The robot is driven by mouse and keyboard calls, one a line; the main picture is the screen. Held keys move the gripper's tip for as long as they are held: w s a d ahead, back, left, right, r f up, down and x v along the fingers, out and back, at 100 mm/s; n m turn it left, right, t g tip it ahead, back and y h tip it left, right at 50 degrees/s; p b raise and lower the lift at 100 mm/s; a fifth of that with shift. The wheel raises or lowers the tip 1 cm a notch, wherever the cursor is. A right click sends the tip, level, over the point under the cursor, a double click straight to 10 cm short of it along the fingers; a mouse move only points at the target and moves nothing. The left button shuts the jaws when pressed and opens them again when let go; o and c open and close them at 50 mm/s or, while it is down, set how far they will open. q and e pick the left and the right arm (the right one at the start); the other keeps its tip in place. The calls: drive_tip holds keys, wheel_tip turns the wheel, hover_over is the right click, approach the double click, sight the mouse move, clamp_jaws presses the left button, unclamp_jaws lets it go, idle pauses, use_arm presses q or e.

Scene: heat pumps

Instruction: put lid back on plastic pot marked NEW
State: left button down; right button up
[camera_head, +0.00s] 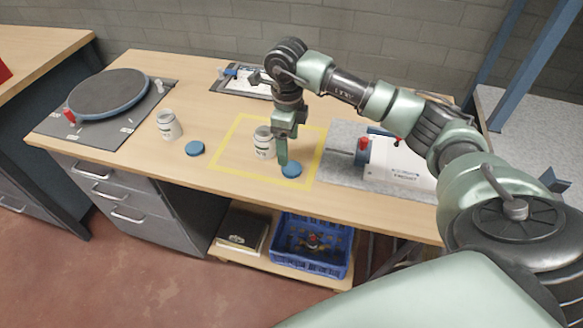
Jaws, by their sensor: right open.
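Two white plastic pots without lids stand on the wooden workbench. One pot (168,125) is at the left, with a blue lid (195,148) lying flat to its right. The other pot (264,142) stands inside a yellow taped square, with a second blue lid (291,170) on the bench to its lower right. The labels are too small to read, so I cannot tell which is marked NEW. My right gripper (282,158) points down, open, just right of the pot in the square and close to its lid. My left gripper is not in view.
A dark round plate (109,94) on a grey mat is at the left. A white device with red knobs (398,165) sits on a grey mat at the right. A clipboard (243,80) lies at the back. A blue crate (313,262) is on the shelf below.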

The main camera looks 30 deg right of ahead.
sight(292, 168)
drive_tip(key=shift+f, duration=1.3)
drive_tip(key=f, duration=0.1)
drive_tip(key=f+p, duration=0.1)
drive_tip(key=f, duration=0.1)
drive_tip(key=f+p, duration=0.1)
drive_tip(key=shift+s+d+f, duration=0.25)
drive_tip(key=shift+d+f, duration=0.05)
drive_tip(key=shift+d, duration=0.05)
drive_tip(key=shift+f, duration=0.3)
drive_tip(key=shift+c, duration=0.4)
drive_tip(key=c, duration=1.3)
